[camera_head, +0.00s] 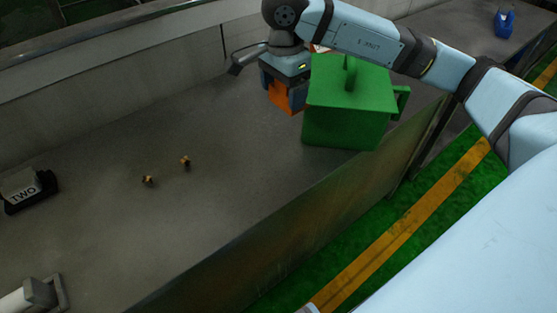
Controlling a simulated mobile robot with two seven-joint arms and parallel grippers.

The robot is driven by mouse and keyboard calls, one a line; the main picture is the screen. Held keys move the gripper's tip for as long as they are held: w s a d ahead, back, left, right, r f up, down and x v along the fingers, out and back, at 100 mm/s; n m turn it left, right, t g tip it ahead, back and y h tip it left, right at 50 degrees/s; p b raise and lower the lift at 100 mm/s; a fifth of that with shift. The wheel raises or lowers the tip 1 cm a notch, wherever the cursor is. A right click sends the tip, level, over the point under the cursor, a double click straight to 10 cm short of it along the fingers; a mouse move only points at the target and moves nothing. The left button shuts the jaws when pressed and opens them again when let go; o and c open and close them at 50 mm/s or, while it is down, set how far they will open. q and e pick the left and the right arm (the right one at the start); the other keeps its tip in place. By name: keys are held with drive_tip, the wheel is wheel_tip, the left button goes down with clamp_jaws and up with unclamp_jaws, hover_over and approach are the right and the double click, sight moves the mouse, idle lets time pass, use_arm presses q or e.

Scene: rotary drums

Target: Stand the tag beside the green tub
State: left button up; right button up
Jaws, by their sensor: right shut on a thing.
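The green tub (345,110), with a lid, a top handle and a side handle, stands on the grey bench near its front edge. My right gripper (285,92) points down just left of the tub. It is shut on an orange piece (288,98), partly hidden by the gripper and the tub's edge. I cannot tell whether this piece is the tag or whether it touches the bench. A small white and orange bit shows behind the tub's top.
A black stand with a sign reading TWO (26,190) is at the far left. Two small brass pieces (185,161) lie mid-bench. A blue item (504,22) stands at the far right. Much of the bench is clear.

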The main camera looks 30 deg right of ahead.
drive_tip(key=shift+f, duration=0.45)
wheel_tip(320, 180, down, 13)
drive_tip(key=shift+s+f, duration=0.1)
drive_tip(key=shift+f, duration=0.1)
wheel_tip(320, 180, down, 4)
drive_tip(key=shift+f, duration=0.25)
use_arm(q)
drive_tip(key=shift+s+a+f, duration=0.1)
drive_tip(key=shift+s+f, duration=0.15)
drive_tip(key=shift+s, duration=0.15)
use_arm(e)
drive_tip(key=shift+f, duration=0.4)
